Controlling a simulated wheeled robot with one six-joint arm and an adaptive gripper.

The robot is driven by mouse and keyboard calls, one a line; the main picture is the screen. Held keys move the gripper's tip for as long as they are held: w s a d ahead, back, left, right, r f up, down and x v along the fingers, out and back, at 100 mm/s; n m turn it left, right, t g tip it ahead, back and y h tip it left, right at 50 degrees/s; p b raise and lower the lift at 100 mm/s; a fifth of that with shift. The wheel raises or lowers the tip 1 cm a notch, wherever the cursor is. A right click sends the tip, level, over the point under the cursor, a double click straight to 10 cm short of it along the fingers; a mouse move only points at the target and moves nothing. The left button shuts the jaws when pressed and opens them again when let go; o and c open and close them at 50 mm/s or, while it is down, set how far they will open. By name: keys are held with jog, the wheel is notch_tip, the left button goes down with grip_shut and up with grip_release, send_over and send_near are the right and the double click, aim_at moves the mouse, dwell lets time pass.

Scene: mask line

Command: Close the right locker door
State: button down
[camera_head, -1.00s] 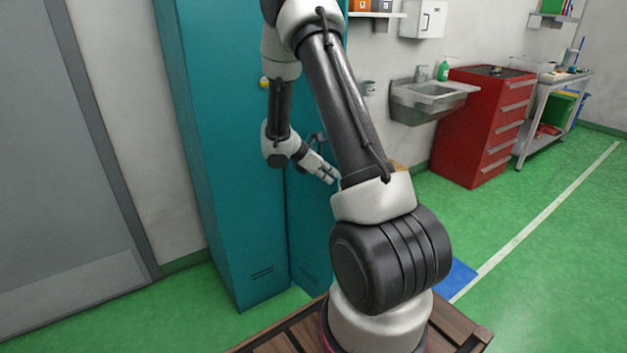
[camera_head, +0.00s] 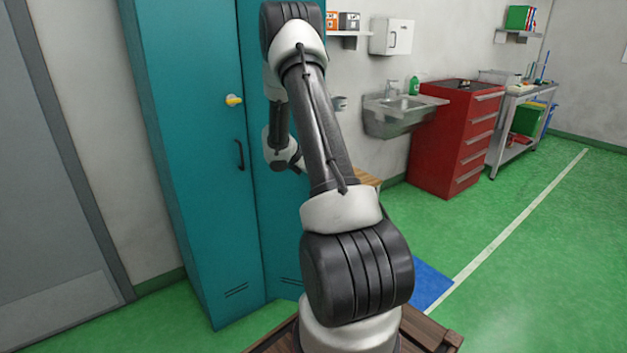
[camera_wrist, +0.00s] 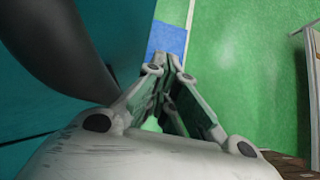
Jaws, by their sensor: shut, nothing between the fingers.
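In the wrist view, a teal surface (camera_wrist: 30,125) fills the left side, with a dark curved bar, possibly a handle, very close. My gripper (camera_wrist: 167,68) is shut and empty beside that surface; contact is unclear. Its fingers are hidden behind my arm in the head view.
A blue floor mat (camera_head: 431,283) lies right of my base. A sink (camera_head: 400,112), a red drawer cabinet (camera_head: 455,140) and a workbench (camera_head: 515,125) stand along the back wall. Green floor (camera_head: 540,270) is open at right. A grey door (camera_head: 40,200) is at far left.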

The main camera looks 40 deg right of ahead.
jog(key=w+d+n+t+y, duration=0.3)
jog(key=w+d+n+t, duration=0.5)
jog(key=w+d+n, duration=0.4)
jog(key=shift+w+d+y, duration=0.4)
jog(key=shift+w+d, duration=2.2)
jog(key=shift+w, duration=1.45)
jog(key=shift+a, duration=0.1)
